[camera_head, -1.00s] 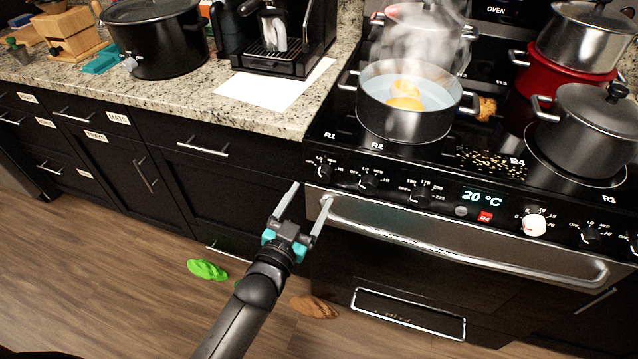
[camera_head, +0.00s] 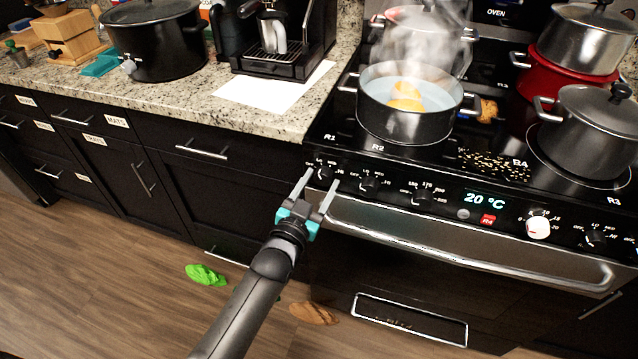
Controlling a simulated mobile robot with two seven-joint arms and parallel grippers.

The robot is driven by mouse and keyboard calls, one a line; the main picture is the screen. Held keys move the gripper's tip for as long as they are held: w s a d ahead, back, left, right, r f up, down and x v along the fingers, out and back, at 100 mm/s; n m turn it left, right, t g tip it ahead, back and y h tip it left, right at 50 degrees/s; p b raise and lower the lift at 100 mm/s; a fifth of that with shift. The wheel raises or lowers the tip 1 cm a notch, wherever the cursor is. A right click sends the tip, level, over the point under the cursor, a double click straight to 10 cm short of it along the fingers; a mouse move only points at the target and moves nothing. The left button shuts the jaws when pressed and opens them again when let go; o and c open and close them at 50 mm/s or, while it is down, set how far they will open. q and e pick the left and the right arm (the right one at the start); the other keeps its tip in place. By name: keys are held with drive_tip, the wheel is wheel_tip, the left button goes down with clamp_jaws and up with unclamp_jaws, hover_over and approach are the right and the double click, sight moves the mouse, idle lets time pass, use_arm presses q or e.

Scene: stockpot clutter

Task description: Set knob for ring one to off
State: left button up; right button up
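The stove's control panel carries a row of black knobs. The leftmost knob (camera_head: 325,173) is below the R1 label on the cooktop. A second knob (camera_head: 369,182) and a third knob (camera_head: 422,195) are to its right. My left gripper (camera_head: 319,180) is open, its two fingers pointing up at the panel on either side of the leftmost knob in the picture. I cannot tell whether the fingers touch the knob. The knob's pointer is too small to read. My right gripper is not in view.
A steaming pot (camera_head: 405,118) with yellow-orange food stands on the cooktop above the knobs. The oven handle (camera_head: 460,248) runs just below the panel. A white knob (camera_head: 538,228) is right of the 20 °C display. Lidded pots stand at right.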

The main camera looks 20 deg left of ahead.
use_arm(q)
drive_tip(key=c, duration=0.5)
clamp_jaws()
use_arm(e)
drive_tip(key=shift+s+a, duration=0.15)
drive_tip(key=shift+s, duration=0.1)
use_arm(q)
drive_tip(key=shift+n, duration=0.4)
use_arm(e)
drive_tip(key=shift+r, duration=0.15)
use_arm(q)
drive_tip(key=shift+n+p, duration=0.5)
drive_tip(key=shift+n, duration=0.4)
drive_tip(key=n, duration=0.3)
drive_tip(key=shift+f, duration=0.1)
drive_tip(key=shift+n+p, duration=0.3)
drive_tip(key=shift+n, duration=0.9)
drive_tip(key=shift+n+t, duration=0.3)
drive_tip(key=shift+n, duration=0.2)
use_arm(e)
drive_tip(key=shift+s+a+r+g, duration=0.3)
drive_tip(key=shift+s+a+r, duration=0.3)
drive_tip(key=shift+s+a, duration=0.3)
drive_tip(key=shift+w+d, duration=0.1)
